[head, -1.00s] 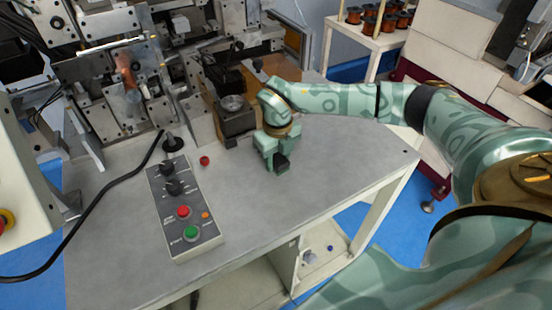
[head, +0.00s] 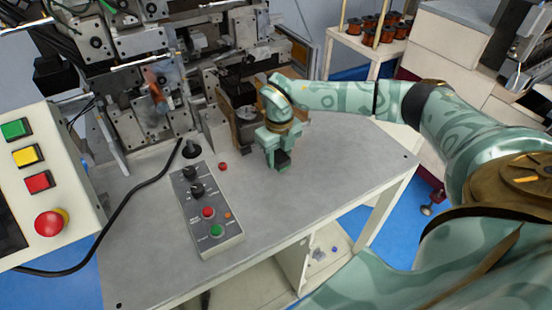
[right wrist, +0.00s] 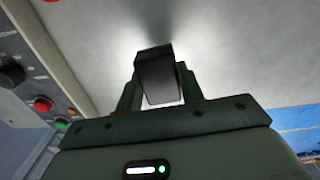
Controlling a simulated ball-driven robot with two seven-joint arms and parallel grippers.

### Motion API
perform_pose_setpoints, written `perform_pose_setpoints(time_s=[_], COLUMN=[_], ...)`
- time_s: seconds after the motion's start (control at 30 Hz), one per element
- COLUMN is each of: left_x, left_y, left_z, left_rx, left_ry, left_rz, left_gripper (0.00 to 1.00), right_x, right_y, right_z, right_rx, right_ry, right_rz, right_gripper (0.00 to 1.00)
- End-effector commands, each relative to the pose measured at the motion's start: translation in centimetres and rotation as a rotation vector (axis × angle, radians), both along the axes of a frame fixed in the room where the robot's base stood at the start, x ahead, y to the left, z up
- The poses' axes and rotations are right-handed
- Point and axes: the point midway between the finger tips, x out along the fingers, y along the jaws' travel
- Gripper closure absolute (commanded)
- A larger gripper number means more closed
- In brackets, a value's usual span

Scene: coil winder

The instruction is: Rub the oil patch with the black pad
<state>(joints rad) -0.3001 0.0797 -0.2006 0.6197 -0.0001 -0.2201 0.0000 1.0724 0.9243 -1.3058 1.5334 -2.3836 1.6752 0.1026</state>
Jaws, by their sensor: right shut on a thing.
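The black pad (head: 283,158) is in my right gripper (head: 278,160), low over the grey tabletop in the head view. In the right wrist view the pad (right wrist: 158,78) sits between the two fingers of the right gripper (right wrist: 160,95), which are shut on it. I cannot tell whether the pad touches the table. The oil patch is not distinguishable in either view; the gripper and pad may hide it. My left gripper is not in view.
A grey control box (head: 207,212) with knobs and buttons lies left of the gripper. A small red item (head: 222,167) is near it. The winding machine (head: 150,90) stands behind. A panel with an emergency stop (head: 50,222) is at left. The tabletop (head: 330,165) right of the gripper is clear.

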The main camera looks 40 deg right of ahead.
Motion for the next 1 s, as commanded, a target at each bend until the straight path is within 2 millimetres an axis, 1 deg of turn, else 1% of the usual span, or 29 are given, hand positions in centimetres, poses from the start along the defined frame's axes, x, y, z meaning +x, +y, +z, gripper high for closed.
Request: perform_pose_setpoints(time_s=[0.03, 0.1, 0.3, 0.87, 1.0], left_x=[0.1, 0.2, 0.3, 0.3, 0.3], left_y=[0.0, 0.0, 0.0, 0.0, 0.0], left_z=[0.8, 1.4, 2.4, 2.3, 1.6], left_rx=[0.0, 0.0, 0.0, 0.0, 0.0], left_ry=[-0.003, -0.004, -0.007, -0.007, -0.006], left_rz=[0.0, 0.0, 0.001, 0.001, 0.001], left_gripper=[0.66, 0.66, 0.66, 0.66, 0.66], right_x=[0.0, 0.0, 0.0, 0.0, 0.8], right_y=[-0.2, -0.5, -1.1, -1.1, -1.0], right_z=[0.9, 1.5, 2.7, 2.6, 2.8], right_rx=[0.0, 0.0, 0.0, 0.0, 0.0], right_ry=[-0.001, -0.001, -0.001, 0.0, -0.003], right_rz=[-0.002, -0.004, -0.007, -0.007, -0.004], right_gripper=[0.83, 0.83, 0.83, 0.83, 0.83])
